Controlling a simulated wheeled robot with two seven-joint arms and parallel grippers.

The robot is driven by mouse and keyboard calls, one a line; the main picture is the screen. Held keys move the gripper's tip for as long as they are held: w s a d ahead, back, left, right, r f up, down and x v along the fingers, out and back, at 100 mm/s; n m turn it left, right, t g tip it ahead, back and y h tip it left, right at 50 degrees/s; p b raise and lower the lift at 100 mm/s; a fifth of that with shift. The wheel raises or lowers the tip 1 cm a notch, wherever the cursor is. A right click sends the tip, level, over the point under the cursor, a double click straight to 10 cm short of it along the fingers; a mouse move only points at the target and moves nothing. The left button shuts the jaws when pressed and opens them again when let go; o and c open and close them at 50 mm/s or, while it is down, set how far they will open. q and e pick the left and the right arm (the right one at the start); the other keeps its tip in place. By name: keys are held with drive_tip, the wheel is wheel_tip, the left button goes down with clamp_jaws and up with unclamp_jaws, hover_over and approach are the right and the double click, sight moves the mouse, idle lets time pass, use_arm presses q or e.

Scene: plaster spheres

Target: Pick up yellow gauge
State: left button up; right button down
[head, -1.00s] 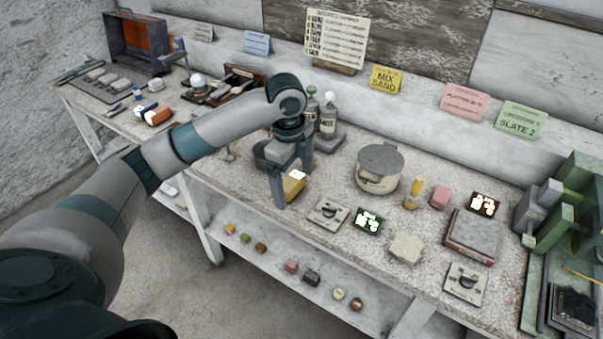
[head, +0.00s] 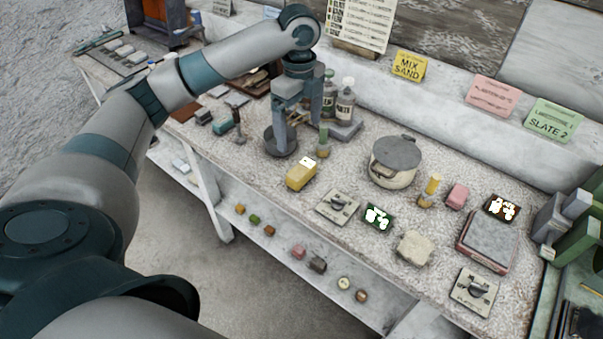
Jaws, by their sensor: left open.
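The yellow gauge (head: 301,175), a small yellow block with a bright white patch on top, lies on the speckled bench top (head: 345,250), left of the round lidded pot. My left gripper (head: 298,137) is open and empty, with its fingers pointing down. In the picture it is just above the gauge and apart from it, in front of a dark round dish (head: 281,147). The gauge is in plain sight. My right gripper is not in view.
Grey bottles (head: 344,105) stand close behind my left gripper. Right of the gauge are a flat plate (head: 338,206), a green tile (head: 378,216), the lidded pot (head: 396,165) and a yellow-topped cylinder (head: 430,188). A lower shelf (head: 270,238) holds several small blocks.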

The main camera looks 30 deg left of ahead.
use_arm(q)
drive_tip(key=p, duration=0.3)
hover_over(301, 169)
drive_tip(key=f, duration=0.9)
drive_tip(key=shift+s+a+f, duration=0.1)
drive_tip(key=shift+s+f, duration=0.1)
drive_tip(key=shift+f, duration=0.8)
drive_tip(key=shift+w+f, duration=0.1)
drive_tip(key=shift+f, duration=0.25)
wheel_tip(301, 169, down, 3)
drive_tip(key=shift+w+f+p, duration=0.1)
drive_tip(key=shift+p, duration=0.95)
drive_tip(key=shift+f, duration=0.65)
drive_tip(key=shift+c, duration=0.7)
